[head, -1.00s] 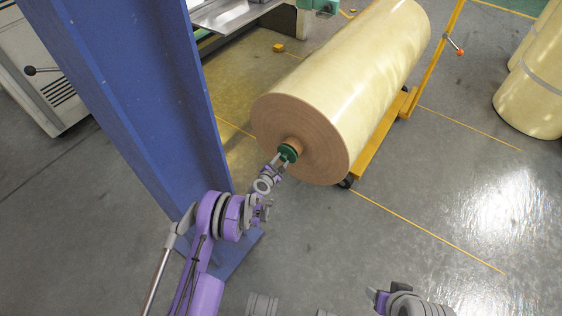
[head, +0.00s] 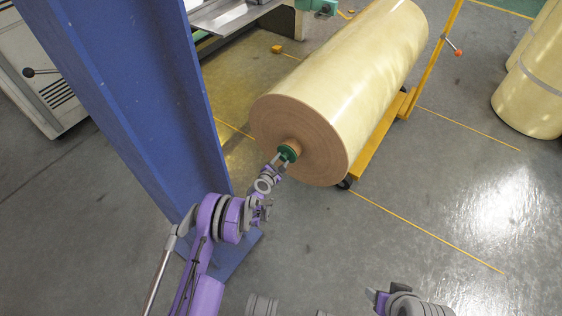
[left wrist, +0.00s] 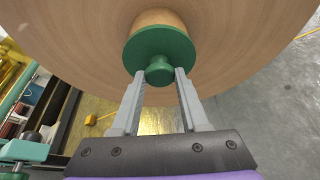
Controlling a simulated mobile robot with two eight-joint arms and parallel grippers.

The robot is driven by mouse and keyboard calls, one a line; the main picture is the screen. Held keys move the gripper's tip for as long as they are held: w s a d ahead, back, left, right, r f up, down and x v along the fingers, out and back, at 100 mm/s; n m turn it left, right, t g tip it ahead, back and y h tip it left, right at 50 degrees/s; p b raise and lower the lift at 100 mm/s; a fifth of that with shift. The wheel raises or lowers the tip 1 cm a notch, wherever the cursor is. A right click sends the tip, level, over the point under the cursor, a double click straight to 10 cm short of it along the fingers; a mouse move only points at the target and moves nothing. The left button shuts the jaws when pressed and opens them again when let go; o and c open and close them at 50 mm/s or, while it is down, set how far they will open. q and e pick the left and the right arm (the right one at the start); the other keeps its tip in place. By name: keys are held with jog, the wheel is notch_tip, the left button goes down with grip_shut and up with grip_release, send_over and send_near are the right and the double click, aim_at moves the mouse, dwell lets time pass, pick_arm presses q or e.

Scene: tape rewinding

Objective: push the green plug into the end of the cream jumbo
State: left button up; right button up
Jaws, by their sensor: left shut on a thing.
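The cream jumbo (head: 345,80) lies on its side, with its brown paper end face (head: 310,150) towards me. A short tan core (left wrist: 158,18) sticks out of the middle of that face. The green plug (head: 287,153) is at the core's end; in the left wrist view its round flange (left wrist: 160,44) meets the core with no gap that I can see. Any part inside the core is hidden. My left gripper (head: 280,162) is shut on the plug's small knob (left wrist: 159,70), between its fingertips (left wrist: 159,76).
A blue column (head: 120,95) stands close to the left of my left arm. The jumbo rests by a yellow wheeled cradle (head: 375,150) with an upright bar. More cream rolls (head: 535,95) stand at the far right. The grey floor (head: 440,190) right of the jumbo is clear.

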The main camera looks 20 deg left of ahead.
pick_arm(q)
jog(key=shift+w+d, duration=0.1)
jog(key=shift+w, duration=0.15)
dwell(0.4)
jog(key=o, duration=1.1)
jog(key=shift+c, duration=0.2)
jog(key=s+a, duration=0.3)
jog(key=s, duration=0.5)
jog(key=shift+s+p, duration=0.25)
jog(key=shift+p, duration=0.15)
